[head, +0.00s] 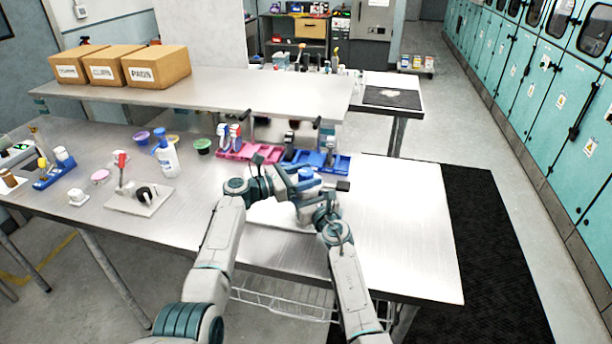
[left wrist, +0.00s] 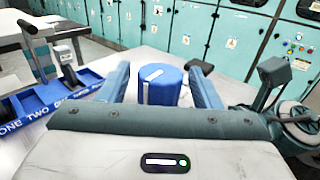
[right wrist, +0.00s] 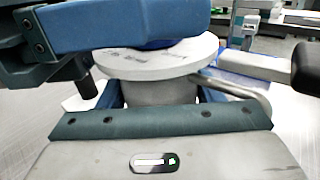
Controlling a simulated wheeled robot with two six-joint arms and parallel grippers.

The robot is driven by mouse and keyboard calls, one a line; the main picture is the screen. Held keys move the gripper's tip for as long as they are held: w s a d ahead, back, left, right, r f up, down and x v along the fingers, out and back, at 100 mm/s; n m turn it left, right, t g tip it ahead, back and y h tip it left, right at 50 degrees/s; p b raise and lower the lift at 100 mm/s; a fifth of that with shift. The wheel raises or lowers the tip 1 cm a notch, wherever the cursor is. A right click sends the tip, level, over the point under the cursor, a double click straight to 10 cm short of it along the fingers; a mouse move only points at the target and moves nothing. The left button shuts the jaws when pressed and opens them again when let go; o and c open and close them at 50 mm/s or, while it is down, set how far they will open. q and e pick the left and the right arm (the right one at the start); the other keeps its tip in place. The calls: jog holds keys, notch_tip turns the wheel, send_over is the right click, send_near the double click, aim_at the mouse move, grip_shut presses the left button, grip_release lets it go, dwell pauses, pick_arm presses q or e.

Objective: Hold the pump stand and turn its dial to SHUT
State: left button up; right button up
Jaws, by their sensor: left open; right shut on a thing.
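The pump stand shows best in the right wrist view: a grey round body (right wrist: 158,92) under a pale disc (right wrist: 170,58) with small dark marks too small to read. A blue dial (left wrist: 160,88) with a white pointer line tops it; the dial also shows in the head view (head: 305,173). My left gripper (left wrist: 163,90) is open, its blue fingers on either side of the dial, contact unclear. My right gripper (right wrist: 158,100) is shut on the stand's body below the disc. The left gripper's blue finger hides part of the dial in the right wrist view.
Pink (head: 235,152) and blue (head: 330,163) sorting trays lie just behind the grippers. A white bottle (head: 167,158) and a plate with a black knob (head: 143,196) stand to the left. The table's right side (head: 400,225) is clear. A raised shelf (head: 230,95) runs behind.

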pick_arm(q)
jog(key=c, duration=1)
jog(key=shift+s+f+n+t+y, duration=0.1)
jog(key=shift+n+t+y, duration=0.95)
jog(key=shift+t, duration=0.65)
jog(key=n+t+y, duration=0.2)
jog(key=n+t, duration=0.1)
jog(key=shift+t+y, duration=0.3)
jog(key=shift+y, duration=0.05)
jog(key=o, duration=1)
